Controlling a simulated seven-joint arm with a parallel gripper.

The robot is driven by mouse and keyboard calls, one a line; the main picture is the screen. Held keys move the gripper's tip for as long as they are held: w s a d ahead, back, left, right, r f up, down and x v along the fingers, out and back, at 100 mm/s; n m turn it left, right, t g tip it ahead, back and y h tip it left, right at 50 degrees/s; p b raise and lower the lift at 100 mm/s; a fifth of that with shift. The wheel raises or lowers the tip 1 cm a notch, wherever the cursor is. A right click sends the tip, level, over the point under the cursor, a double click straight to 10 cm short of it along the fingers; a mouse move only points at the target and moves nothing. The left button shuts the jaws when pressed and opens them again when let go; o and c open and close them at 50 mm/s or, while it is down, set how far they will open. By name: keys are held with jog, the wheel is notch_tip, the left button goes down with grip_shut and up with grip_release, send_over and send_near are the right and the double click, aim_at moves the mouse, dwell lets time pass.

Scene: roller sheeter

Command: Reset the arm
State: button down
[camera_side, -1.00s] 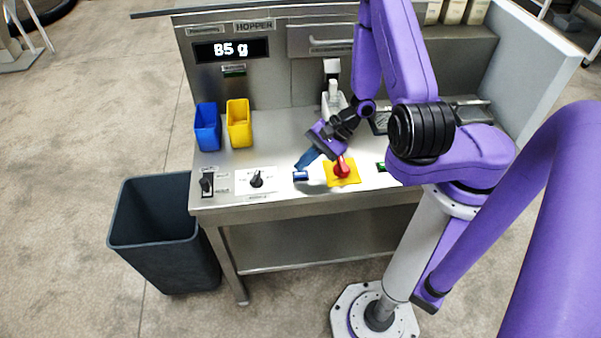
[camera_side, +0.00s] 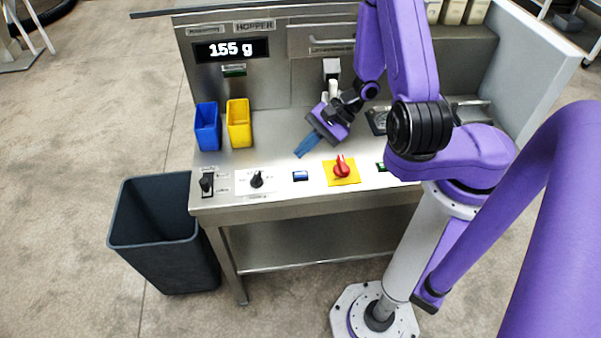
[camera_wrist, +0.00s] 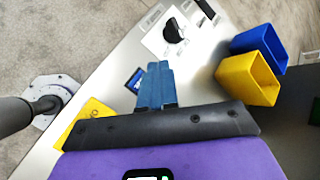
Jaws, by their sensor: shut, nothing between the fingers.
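My gripper (camera_side: 302,152) has blue fingers, shut with nothing between them. In the side view it hangs above the steel worktop (camera_side: 270,143), behind the blue button (camera_side: 300,176) and left of the red knob (camera_side: 342,167) on its yellow plate. In the wrist view the closed fingers (camera_wrist: 156,68) point toward the panel, and the blue button (camera_wrist: 136,79) shows just beside them. The fingers look clear of the controls. The display (camera_side: 231,50) reads 155 g.
A blue bin (camera_side: 207,127) and a yellow bin (camera_side: 239,124) stand on the worktop to the left. A black knob (camera_side: 256,180) and a switch (camera_side: 206,184) sit at the front left. A dark waste bin (camera_side: 160,235) stands on the floor left of the table.

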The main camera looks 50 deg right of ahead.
dwell(0.4)
jog(key=shift+w+a+r, duration=0.2)
jog(key=shift+w+r, duration=0.05)
jog(key=s+a+r+n+g, duration=0.1)
jog(key=a+r+n+g, duration=0.7)
jog(key=n, duration=0.5)
jog(key=s+d+r+n+t+h, duration=0.1)
jog(key=s+d+r+n+h, duration=0.2)
jog(key=s+r+n, duration=0.2)
jog(key=s+d+r+n+t+h, duration=0.2)
jog(key=s+d+r+n+h, duration=0.1)
jog(key=s+n, duration=0.7)
notch_tip(320, 180, up, 2)
jog(key=s+h, duration=0.1)
jog(key=s, duration=0.1)
jog(key=shift+s+d, duration=0.3)
jog(key=shift+d, duration=0.1)
